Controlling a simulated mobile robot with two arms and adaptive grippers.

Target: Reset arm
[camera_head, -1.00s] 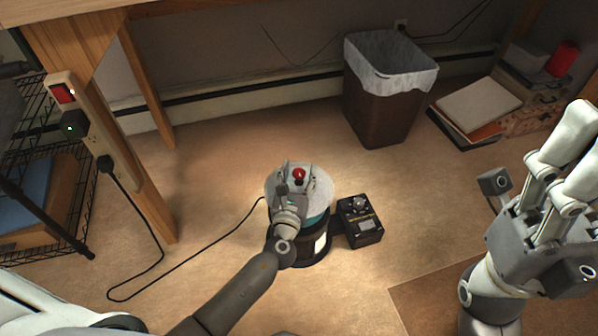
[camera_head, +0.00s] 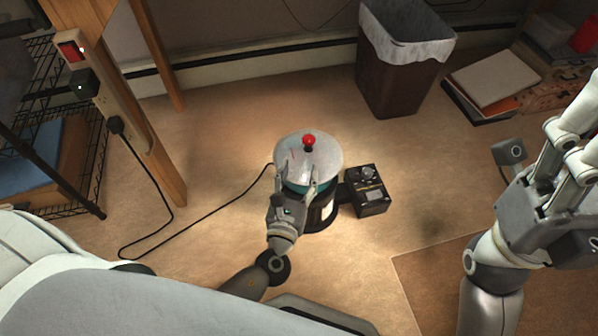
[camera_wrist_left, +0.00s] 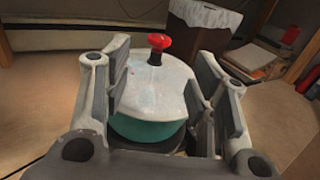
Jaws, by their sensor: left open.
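My left gripper (camera_head: 295,186) is open in the head view, at the near side of a round device with a pale lid (camera_head: 322,150) and a red knob (camera_head: 309,140) on top. In the left wrist view the lid (camera_wrist_left: 155,90) and red knob (camera_wrist_left: 159,42) show beyond and between the spread fingers (camera_wrist_left: 155,82). Nothing is held; I cannot tell whether a finger touches the lid. My right arm's hand (camera_head: 545,205) is at the right edge of the head view, partly cut off, and its jaw state is unclear.
A black control box (camera_head: 368,190) stands right of the device. A lined bin (camera_head: 390,80) and papers (camera_head: 487,76) are at the back. A power strip (camera_head: 112,105) is on the wooden leg at left, its cable crossing the floor. Floor (camera_head: 420,190) right of the box is clear.

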